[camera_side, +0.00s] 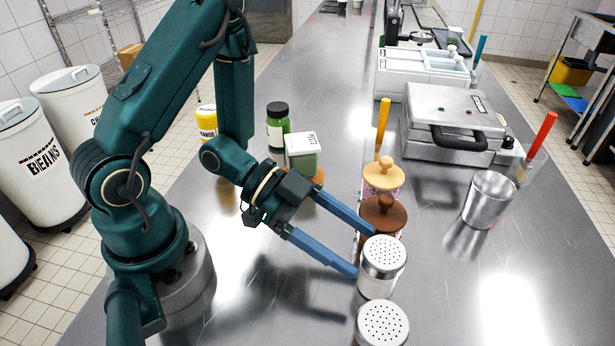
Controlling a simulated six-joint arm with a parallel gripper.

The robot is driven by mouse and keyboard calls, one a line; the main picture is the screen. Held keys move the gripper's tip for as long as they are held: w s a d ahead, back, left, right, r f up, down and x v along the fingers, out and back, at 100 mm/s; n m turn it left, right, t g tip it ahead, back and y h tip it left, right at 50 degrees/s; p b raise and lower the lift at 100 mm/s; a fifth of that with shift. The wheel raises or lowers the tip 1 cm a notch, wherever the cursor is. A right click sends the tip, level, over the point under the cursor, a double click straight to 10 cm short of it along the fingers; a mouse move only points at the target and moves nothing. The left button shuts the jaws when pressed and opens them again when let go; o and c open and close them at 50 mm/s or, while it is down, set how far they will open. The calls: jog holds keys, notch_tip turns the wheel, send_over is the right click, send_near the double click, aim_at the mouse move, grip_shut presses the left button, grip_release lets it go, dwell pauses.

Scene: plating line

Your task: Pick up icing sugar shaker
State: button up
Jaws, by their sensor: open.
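Two shakers with perforated metal tops stand on the steel counter. One shaker (378,283) is just beyond my fingertips, and the other shaker (382,326) is nearer the camera at the bottom edge, partly cut off. I cannot read a label on either, so I cannot tell which holds icing sugar. My gripper (364,252) is open, with two blue fingers spread apart and nothing visible between them. The far fingertip is by a jar with a brown wooden lid (381,214). The near fingertip is close to the left side of the first shaker; contact is unclear.
A jar with a tan lid (383,178) stands behind the brown-lidded one. A metal cup (487,200) and a press (450,120) are to the right. The front right counter is clear.

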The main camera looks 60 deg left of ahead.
jog(key=shift+x, duration=4.45)
jog(key=shift+a, duration=0.1)
jog(key=shift+c, duration=0.3)
jog(key=c, duration=1)
jog(key=shift+c, duration=0.4)
jog(key=shift+r, duration=0.1)
